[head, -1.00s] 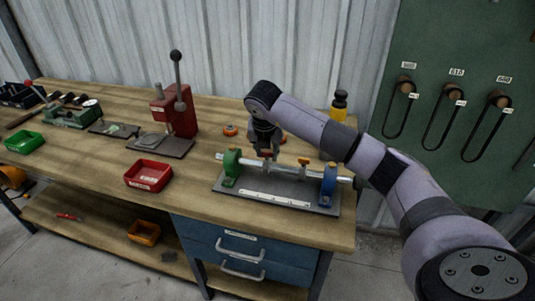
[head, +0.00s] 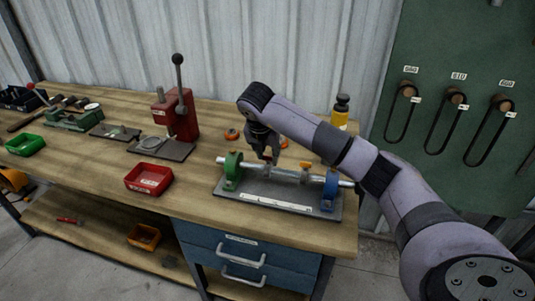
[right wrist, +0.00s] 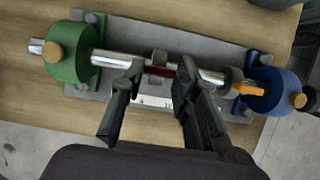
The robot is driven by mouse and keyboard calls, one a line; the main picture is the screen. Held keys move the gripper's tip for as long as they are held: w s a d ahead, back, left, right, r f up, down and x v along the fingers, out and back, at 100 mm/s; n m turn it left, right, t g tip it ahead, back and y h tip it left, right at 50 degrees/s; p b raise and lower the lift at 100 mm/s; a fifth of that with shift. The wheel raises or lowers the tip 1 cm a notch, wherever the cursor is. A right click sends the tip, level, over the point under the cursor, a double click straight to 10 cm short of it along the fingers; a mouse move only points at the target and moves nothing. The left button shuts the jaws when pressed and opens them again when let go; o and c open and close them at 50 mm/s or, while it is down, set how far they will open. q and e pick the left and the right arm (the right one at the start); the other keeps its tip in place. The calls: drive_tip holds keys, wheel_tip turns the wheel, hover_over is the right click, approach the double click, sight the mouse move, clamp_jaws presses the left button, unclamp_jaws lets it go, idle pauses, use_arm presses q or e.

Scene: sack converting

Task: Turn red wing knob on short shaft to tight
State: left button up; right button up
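The short shaft is a bright metal rod (head: 326,178) carried by a green block (head: 231,170) and a blue block (head: 330,187) on a grey plate. It also shows in the right wrist view (right wrist: 109,60). The red wing knob (right wrist: 160,71) is dark red and lies between my right fingers, partly hidden by a metal collar. My right gripper (right wrist: 155,85) is open over the shaft, one finger on each side of the knob; I cannot tell whether they touch it. It also shows in the head view (head: 270,157). My left gripper is not in view.
An orange knob (right wrist: 248,89) sits on the shaft near the blue block. Belts hang on a green board (head: 470,60).

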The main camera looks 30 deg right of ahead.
drive_tip(key=o, duration=0.4)
drive_tip(key=v, duration=1.2)
drive_tip(key=shift+a+f, duration=0.1)
